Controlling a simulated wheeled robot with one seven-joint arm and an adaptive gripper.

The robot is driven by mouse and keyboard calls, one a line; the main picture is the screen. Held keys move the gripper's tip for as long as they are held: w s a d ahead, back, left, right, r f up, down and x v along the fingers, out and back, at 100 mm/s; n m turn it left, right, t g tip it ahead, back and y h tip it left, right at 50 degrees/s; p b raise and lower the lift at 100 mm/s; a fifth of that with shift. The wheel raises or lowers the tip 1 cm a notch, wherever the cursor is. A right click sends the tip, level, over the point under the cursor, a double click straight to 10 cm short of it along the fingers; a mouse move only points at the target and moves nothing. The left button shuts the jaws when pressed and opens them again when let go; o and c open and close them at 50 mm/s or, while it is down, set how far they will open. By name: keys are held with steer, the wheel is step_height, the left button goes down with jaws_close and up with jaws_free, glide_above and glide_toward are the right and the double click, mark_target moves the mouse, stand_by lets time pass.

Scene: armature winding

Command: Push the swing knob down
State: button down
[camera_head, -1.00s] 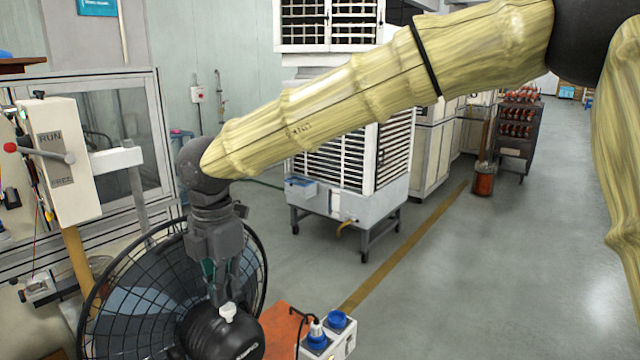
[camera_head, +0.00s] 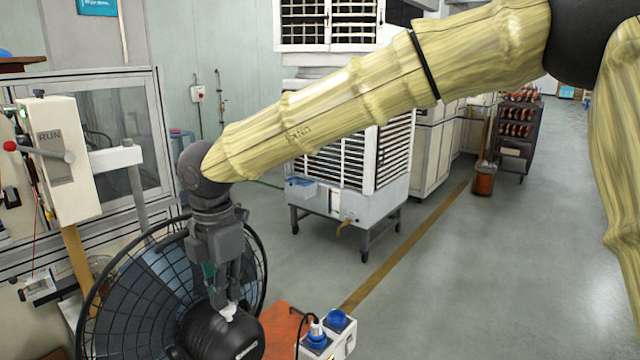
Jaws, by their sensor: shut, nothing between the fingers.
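The swing knob (camera_head: 228,313) is a small pale knob on top of the fan's black motor housing (camera_head: 222,340). The black wire-caged fan (camera_head: 150,292) stands at the lower left, its cage facing away behind the housing. My gripper (camera_head: 226,304) points down with its fingers shut and empty. Its fingertips are right over the knob and hide its upper part. They look in contact with the knob, but I cannot be sure.
An orange-red surface (camera_head: 283,325) with a white socket box (camera_head: 338,338) and blue plugs is right of the fan. A white RUN box (camera_head: 62,160) with a red-tipped lever stands left. A wheeled air cooler (camera_head: 350,190) is behind; the floor to the right is clear.

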steer(key=shift+f, duration=0.8)
stand_by(0.9)
steer(key=shift+r, duration=0.1)
steer(key=shift+r+p, duration=3.05)
steer(key=shift+r, duration=0.95)
steer(key=shift+f, duration=0.1)
